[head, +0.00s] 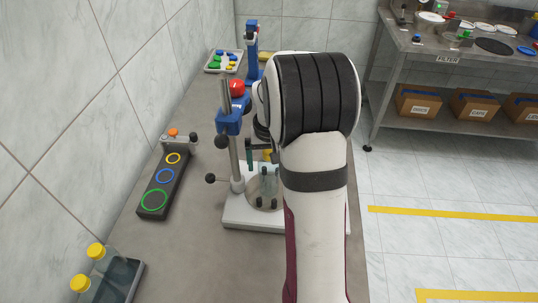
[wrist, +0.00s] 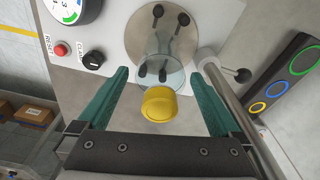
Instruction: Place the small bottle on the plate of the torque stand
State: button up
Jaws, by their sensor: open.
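The small bottle is clear, with a yellow cap (wrist: 160,104). In the wrist view it appears to stand upright on the round metal plate (wrist: 143,38) of the torque stand, among the dark pegs. In the head view the stand's white base (head: 238,215) shows left of my arm, which hides part of it. My gripper (wrist: 166,70) is open, with one teal finger on each side of the bottle and a gap to both. A teal finger also shows in the head view (head: 249,157). Exact contact under the bottle is hard to see.
The stand's post (head: 233,150) with its blue head (head: 232,121) rises close beside my gripper. A panel with coloured rings (head: 165,182) lies to the left. A rack (head: 122,280) with yellow-capped bottles is at front left. A tray of caps (head: 213,66) stands behind.

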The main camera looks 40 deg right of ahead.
jog(key=r, duration=0.7)
jog(key=s+r, duration=0.1)
jog(key=r, duration=0.2)
jog(key=shift+a+r, duration=0.25)
jog(key=shift+a, duration=0.1)
jog(key=shift+s+r, duration=0.1)
jog(key=shift+r, duration=0.35)
jog(key=s+a+r+n+y, duration=0.1)
jog(key=s+a, duration=0.5)
jog(key=a, duration=0.3)
jog(key=s+a+y, duration=0.1)
jog(key=s+a, duration=0.4)
jog(key=a, duration=0.4)
jog(key=s+a+f, duration=0.2)
jog(key=s+a, duration=0.1)
jog(key=s, duration=0.2)
jog(key=s+a+f+g, duration=0.1)
jog(key=s+a+f, duration=0.1)
jog(key=s+a, duration=0.2)
jog(key=shift+s+y, duration=0.3)
jog(key=shift+s, duration=0.85)
